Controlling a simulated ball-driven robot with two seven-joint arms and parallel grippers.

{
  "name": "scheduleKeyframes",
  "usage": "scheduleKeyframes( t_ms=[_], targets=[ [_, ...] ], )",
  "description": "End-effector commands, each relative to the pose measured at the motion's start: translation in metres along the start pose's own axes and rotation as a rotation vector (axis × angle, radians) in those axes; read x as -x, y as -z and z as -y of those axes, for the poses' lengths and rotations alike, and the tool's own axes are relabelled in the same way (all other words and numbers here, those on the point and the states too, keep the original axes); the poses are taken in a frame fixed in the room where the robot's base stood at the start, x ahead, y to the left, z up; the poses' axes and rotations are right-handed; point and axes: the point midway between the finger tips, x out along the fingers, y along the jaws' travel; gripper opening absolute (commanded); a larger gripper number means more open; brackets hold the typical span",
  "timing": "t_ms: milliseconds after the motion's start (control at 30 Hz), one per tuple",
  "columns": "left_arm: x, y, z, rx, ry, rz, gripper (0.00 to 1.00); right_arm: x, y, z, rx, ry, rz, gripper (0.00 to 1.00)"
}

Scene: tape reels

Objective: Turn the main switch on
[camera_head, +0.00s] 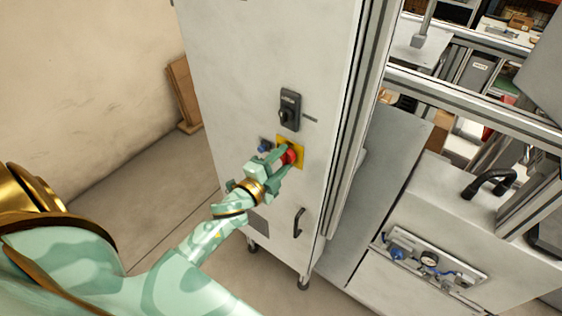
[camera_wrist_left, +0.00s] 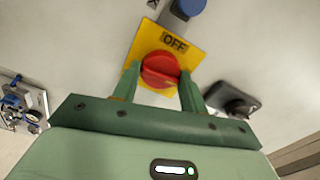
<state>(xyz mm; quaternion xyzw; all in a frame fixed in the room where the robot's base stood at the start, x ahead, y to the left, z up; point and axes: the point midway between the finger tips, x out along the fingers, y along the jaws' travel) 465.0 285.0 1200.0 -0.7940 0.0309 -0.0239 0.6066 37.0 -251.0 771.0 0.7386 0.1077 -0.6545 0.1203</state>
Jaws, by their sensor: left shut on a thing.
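The main switch is a red rotary knob (camera_head: 289,155) on a yellow plate (camera_head: 297,144), mounted on the front of a tall pale cabinet (camera_head: 245,55). In the left wrist view the red knob (camera_wrist_left: 160,69) sits between my fingers, and the yellow plate (camera_wrist_left: 146,40) shows the word OFF. My left gripper (camera_head: 280,160) is shut on the knob, with one finger on each side of it; it also fills the lower left wrist view (camera_wrist_left: 158,88). The gripper hides part of the plate in the head view. My right gripper is not in view.
A black rotary handle (camera_head: 289,109) sits above the knob, and a blue part (camera_head: 264,146) sits beside it. A black door handle (camera_head: 298,222) is lower down. A panel with gauges (camera_head: 428,260) stands at the right. Floor (camera_head: 130,190) is clear left of the cabinet.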

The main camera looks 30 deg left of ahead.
Motion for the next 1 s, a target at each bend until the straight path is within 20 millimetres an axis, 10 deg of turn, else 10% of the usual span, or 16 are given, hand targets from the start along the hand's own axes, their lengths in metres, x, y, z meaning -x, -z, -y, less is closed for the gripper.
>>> scheduleKeyframes(
  t_ms=[733,800,1000],
  targets=[
    [-0.0002,0.0007,0.0000,-0.085,0.001,-0.002,0.20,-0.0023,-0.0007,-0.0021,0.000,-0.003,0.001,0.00],
    [-0.0002,0.0006,-0.0001,-0.084,0.000,-0.001,0.59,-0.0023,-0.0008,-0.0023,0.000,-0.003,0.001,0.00],
    [-0.0001,0.0004,-0.0002,-0.084,0.000,-0.001,0.65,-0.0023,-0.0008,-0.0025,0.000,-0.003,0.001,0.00]
  ],
)
